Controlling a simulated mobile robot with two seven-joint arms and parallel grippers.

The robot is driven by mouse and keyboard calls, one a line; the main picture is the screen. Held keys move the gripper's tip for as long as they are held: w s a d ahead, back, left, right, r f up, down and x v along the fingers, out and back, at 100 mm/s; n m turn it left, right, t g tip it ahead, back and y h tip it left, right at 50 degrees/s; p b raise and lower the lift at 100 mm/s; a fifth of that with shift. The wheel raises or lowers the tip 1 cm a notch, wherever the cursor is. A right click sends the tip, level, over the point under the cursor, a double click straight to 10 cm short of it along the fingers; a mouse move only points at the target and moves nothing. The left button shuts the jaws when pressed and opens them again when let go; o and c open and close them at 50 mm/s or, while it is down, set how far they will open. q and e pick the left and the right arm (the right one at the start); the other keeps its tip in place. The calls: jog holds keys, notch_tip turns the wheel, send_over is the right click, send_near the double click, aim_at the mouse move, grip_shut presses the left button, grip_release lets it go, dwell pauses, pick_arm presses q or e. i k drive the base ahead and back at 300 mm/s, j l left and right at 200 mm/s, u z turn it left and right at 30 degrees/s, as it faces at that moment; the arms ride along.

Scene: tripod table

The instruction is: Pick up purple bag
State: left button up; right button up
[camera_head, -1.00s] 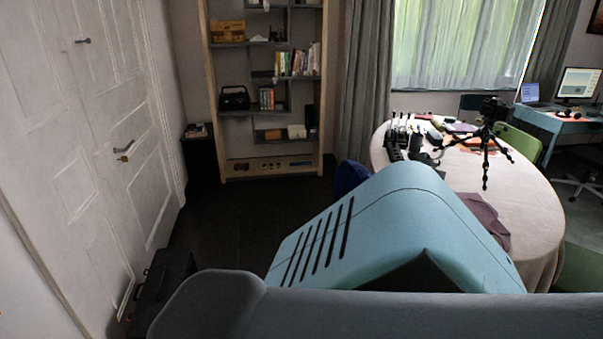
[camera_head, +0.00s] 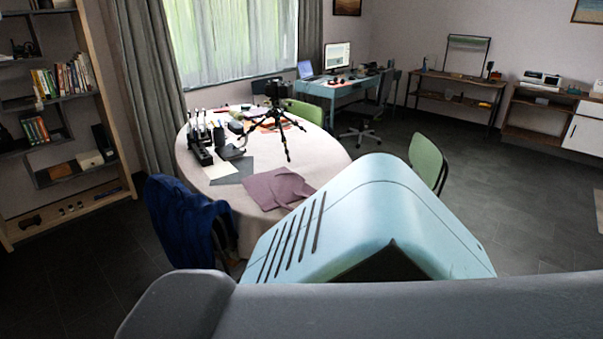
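A flat, folded purple item (camera_head: 277,188), which looks like the purple bag, lies on the near side of the round table (camera_head: 322,158) with the light cloth. One corner lies close to the table's front edge. Neither of my grippers shows in the head view.
A black tripod (camera_head: 275,118) with a camera stands on the table behind the purple item. Dark gear (camera_head: 201,145) stands at the table's left. A chair with a dark blue cloth (camera_head: 180,218) stands front left, a green chair (camera_head: 427,160) at right. Floor (camera_head: 520,190) is open farther right.

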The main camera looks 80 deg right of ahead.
aim_at(274, 190)
jog(key=z, duration=2.4)
jog(key=i+z, duration=0.15)
jog(key=i, duration=0.55)
jog(key=i+z, duration=0.15)
jog(key=i, duration=0.6)
jog(key=i+j+z, duration=0.15)
jog(key=i, duration=0.55)
